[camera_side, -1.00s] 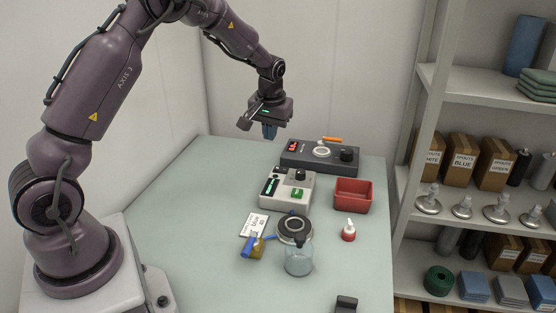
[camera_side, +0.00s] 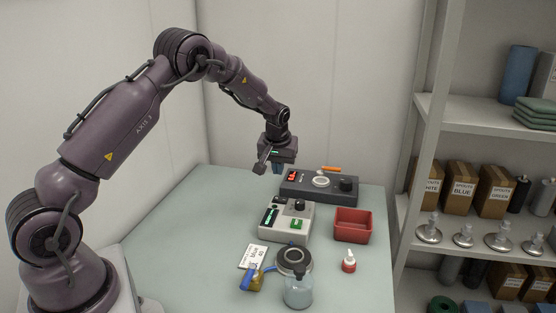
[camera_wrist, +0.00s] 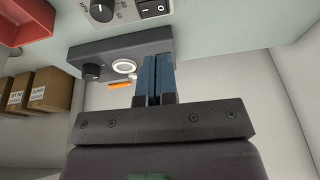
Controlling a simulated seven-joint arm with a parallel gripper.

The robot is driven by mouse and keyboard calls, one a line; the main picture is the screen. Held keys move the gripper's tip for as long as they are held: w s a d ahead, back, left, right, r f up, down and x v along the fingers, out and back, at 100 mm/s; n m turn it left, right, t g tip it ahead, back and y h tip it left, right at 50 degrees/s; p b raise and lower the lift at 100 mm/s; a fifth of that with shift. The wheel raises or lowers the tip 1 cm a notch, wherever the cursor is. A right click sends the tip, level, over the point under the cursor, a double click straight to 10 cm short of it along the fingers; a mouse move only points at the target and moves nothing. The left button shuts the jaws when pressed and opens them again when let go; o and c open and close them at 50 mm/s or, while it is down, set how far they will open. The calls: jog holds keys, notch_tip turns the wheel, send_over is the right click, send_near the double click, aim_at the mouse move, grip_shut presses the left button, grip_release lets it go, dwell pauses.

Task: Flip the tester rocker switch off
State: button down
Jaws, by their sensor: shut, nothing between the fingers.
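The tester is a light grey box (camera_side: 286,222) with a lit green strip, a green button and a dark knob. Its black rocker switch (camera_wrist: 153,7) shows at the top edge of the wrist view, marked I and O; which side is pressed I cannot tell. In the side view the switch (camera_side: 280,199) is a small dark patch on the far part of the box. My gripper (camera_side: 278,168) is above and behind the tester, apart from it. In the wrist view its blue fingers (camera_wrist: 158,78) are together and empty.
A dark console (camera_side: 319,187) with a red display, white ring and knob stands behind the tester. A red bin (camera_side: 352,226) is at its right. The table's left side is clear.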

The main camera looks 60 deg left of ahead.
aim_at(277, 197)
jog(key=x, duration=0.7)
jog(key=shift+s+d+f, duration=0.2)
jog(key=shift+s+f, duration=0.15)
jog(key=shift+f, duration=0.5)
jog(key=shift+s+a+f, duration=0.2)
jog(key=shift+s+f, duration=0.05)
jog(key=shift+f, duration=0.2)
jog(key=shift+w+d, duration=0.1)
